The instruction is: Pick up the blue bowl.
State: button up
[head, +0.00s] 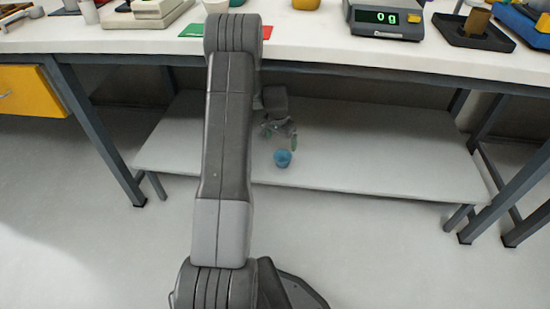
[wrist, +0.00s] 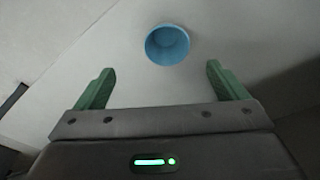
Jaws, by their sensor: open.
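The blue bowl (head: 283,158) stands on the low grey shelf (head: 370,160) under the workbench, near the shelf's front edge. In the wrist view the bowl (wrist: 167,45) is upright with its round opening visible, and it looks empty. My gripper (head: 279,135) is under the bench top, close to the bowl. In the wrist view my gripper (wrist: 160,82) has its two green fingers wide apart with nothing between them. The bowl lies beyond the fingertips, roughly centred between them, and does not touch them. My arm hides part of the shelf in the head view.
The white bench top (head: 320,35) overhangs the shelf. It carries a scale (head: 385,18) reading 0 g, a dark tray (head: 473,32) and other items. Blue-grey bench legs (head: 100,135) stand at both sides, with a yellow drawer (head: 38,90) at left. The shelf around the bowl is clear.

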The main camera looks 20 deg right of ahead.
jog(key=b, duration=0.2)
send_near(282, 158)
jog(key=s, duration=0.1)
jog(key=s+f, duration=0.1)
jog(key=shift+s+a+f, duration=0.25)
jog(key=shift+s+a, duration=0.1)
jog(key=shift+w+d+f+b, duration=0.2)
jog(key=shift+f+b, duration=0.3)
jog(key=shift+f, duration=0.5)
jog(key=shift+w+d+f+b, duration=0.25)
jog(key=shift+f+b, duration=0.2)
jog(key=shift+f, duration=0.55)
jog(key=shift+w+d+f+b, duration=0.2)
jog(key=shift+f+b, duration=0.3)
jog(key=shift+f, duration=0.5)
jog(key=shift+r, duration=0.1)
jog(key=c, duration=1.1)
